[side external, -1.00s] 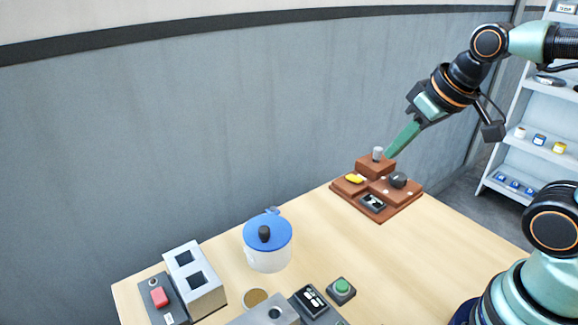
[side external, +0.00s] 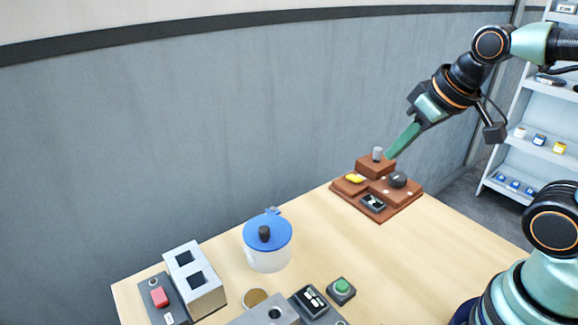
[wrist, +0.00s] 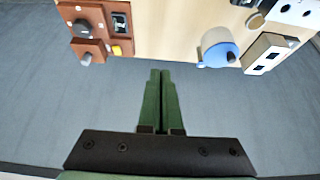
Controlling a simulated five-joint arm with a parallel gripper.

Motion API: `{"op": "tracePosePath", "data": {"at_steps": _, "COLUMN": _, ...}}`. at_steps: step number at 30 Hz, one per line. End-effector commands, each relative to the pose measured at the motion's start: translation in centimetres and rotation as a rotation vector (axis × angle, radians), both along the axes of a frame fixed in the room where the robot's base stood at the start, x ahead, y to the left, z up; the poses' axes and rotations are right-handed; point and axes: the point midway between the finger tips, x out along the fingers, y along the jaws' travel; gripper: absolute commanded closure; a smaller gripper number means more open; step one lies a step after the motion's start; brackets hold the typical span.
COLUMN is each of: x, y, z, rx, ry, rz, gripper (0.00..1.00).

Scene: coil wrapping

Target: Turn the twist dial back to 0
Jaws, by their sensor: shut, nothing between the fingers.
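A brown stepped control unit (side external: 360,209) sits at the far right corner of the table. It carries a black round dial (side external: 397,180) on its right block, which shows in the wrist view (wrist: 84,29) at upper left. The dial's pointer and scale marks are too small to read. My gripper (side external: 389,155) is shut and empty, its green fingers slanting down near the unit's raised rear block in the side view. In the wrist view the fingertips (wrist: 160,72) are together, right of the unit and apart from the dial.
The unit also bears a grey peg (side external: 377,153), a yellow piece (side external: 355,178) and a small dark panel (side external: 373,202). A blue-lidded pot (side external: 267,242), a green button (side external: 342,287) and a grey two-hole block (side external: 194,280) stand nearer. The table between the pot and unit is clear.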

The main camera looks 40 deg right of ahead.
Motion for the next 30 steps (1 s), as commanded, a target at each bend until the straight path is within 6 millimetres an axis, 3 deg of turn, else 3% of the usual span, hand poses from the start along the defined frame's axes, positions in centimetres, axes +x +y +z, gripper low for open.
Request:
{"op": "tracePosePath", "data": {"at_steps": 1, "x": 0.0, "y": 0.0, "z": 0.0, "rx": 0.0, "ry": 0.0, "rz": -0.001, "gripper": 0.81}}
{"op": "tracePosePath", "data": {"at_steps": 6, "x": 0.9, "y": -0.9, "z": 0.2, "rx": 0.008, "ry": 0.031, "rz": -0.046, "gripper": 0.16}}
{"op": "tracePosePath", "data": {"at_steps": 7, "x": 1.2, "y": -1.3, "z": 0.3, "rx": 0.011, "ry": 0.044, "rz": -0.065, "gripper": 0.11}}
{"op": "tracePosePath", "data": {"at_steps": 17, "x": 6.4, "y": -8.3, "z": -0.5, "rx": 0.073, "ry": 0.222, "rz": -0.351, "gripper": 0.11}}
{"op": "tracePosePath", "data": {"at_steps": 24, "x": 9.3, "y": -14.9, "z": -3.5, "rx": 0.131, "ry": 0.35, "rz": -0.567, "gripper": 0.11}}
{"op": "tracePosePath", "data": {"at_steps": 30, "x": 10.3, "y": -19.5, "z": -6.6, "rx": 0.174, "ry": 0.431, "rz": -0.708, "gripper": 0.11}}
